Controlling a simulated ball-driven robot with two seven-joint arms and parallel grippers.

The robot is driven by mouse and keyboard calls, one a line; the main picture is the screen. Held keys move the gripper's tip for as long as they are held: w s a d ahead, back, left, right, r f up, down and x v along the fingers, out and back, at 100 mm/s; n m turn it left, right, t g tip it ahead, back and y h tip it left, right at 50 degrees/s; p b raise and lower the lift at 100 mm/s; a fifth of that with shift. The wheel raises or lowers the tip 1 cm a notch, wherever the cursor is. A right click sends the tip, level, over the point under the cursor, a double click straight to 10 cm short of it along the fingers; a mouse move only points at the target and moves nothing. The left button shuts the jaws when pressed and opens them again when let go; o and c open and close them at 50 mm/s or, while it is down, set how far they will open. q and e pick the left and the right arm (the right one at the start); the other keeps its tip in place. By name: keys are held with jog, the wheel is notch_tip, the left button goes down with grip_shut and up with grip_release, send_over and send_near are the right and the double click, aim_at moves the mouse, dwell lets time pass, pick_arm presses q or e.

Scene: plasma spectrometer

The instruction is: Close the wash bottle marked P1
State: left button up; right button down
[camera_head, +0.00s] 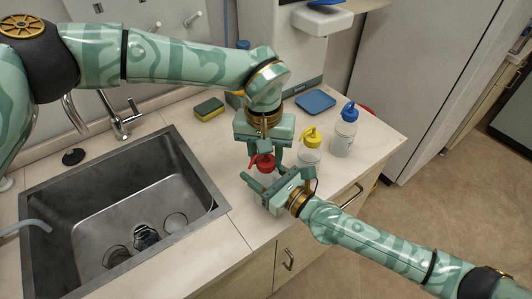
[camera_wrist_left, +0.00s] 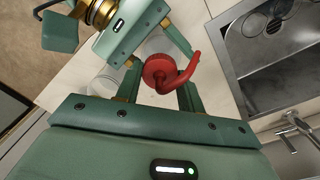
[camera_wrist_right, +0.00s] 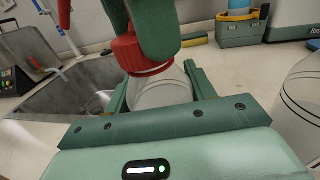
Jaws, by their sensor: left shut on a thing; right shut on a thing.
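The wash bottle with the red cap stands near the counter's front edge; its clear body shows in the right wrist view (camera_wrist_right: 160,92). Its red cap (camera_head: 263,161) with bent spout also shows in the left wrist view (camera_wrist_left: 160,74). My left gripper (camera_head: 265,153) reaches down from above, shut on the red cap. My right gripper (camera_head: 272,182) comes in from the front right, shut around the clear body. The cap sits at the bottle's neck; I cannot tell whether it is screwed tight. No P1 mark is readable, as the grippers cover much of the bottle.
A yellow-capped bottle (camera_head: 309,153) stands close on the right, and a blue-capped bottle (camera_head: 343,135) beyond it. A blue tray (camera_head: 315,101) and a sponge (camera_head: 209,109) lie farther back. The sink (camera_head: 213,211) opens to the left. The counter's right end is clear.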

pick_arm(q)
jog(key=m, duration=0.3)
jog(key=shift+m, duration=0.3)
jog(key=shift+w, duration=0.1)
jog(key=o, duration=0.9)
jog(key=shift+o, duration=0.2)
jog(key=shift+r, duration=0.1)
jog(key=shift+r, duration=2.15)
jog(key=shift+o, duration=0.2)
